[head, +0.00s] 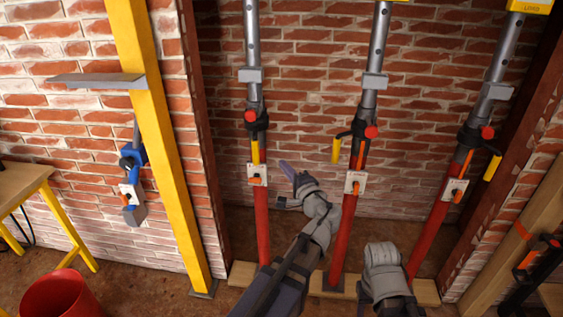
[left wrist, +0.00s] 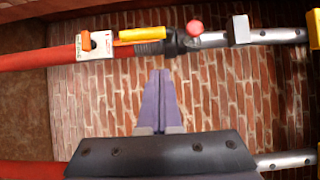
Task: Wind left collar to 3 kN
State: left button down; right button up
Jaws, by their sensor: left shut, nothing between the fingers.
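The left prop has a red lower tube (head: 261,225), a grey upper tube and a black left collar (head: 256,121) with a red knob. Its yellow handle (head: 256,151) hangs down along the tube. In the left wrist view the collar (left wrist: 174,43) and handle (left wrist: 140,34) lie just beyond my fingertips. My left gripper (head: 287,169) is shut and empty, to the right of the left prop and below its collar. It shows in the left wrist view (left wrist: 160,78), with a gap to the collar. My right gripper is not seen; only part of my right arm shows.
A middle prop (head: 345,235) and a right prop (head: 430,235) stand close by with similar collars. A yellow post (head: 160,140) with a grey shelf stands left. A red bucket (head: 60,295) and wooden table (head: 20,185) are at far left. A brick wall is behind.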

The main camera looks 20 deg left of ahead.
pick_arm(q)
jog(key=s+a+f+n+g+h, duration=0.3)
jog(key=a+f+n+h, duration=0.35)
jog(key=f, duration=0.35)
jog(key=s+a+f+n+g+h, duration=0.3)
jog(key=a+f+n+h, duration=0.2)
jog(key=f+n, duration=0.3)
jog(key=a+r+n+t+h, duration=0.3)
jog(key=a+r+n+t, duration=0.25)
jog(key=r, duration=0.35)
jog(key=a+r+n+t+h, duration=0.35)
jog(key=a+r+t, duration=0.25)
jog(key=r, duration=0.3)
send_near(255, 133)
jog(key=w+a+f, duration=0.2)
jog(key=a+f, duration=0.1)
jog(key=shift+n+y, duration=0.25)
jog(key=shift+y, duration=0.15)
jog(key=shift+w+d, duration=0.6)
jog(key=shift+d, duration=0.3)
jog(key=shift+w+d, duration=0.6)
jog(key=shift+d, duration=0.3)
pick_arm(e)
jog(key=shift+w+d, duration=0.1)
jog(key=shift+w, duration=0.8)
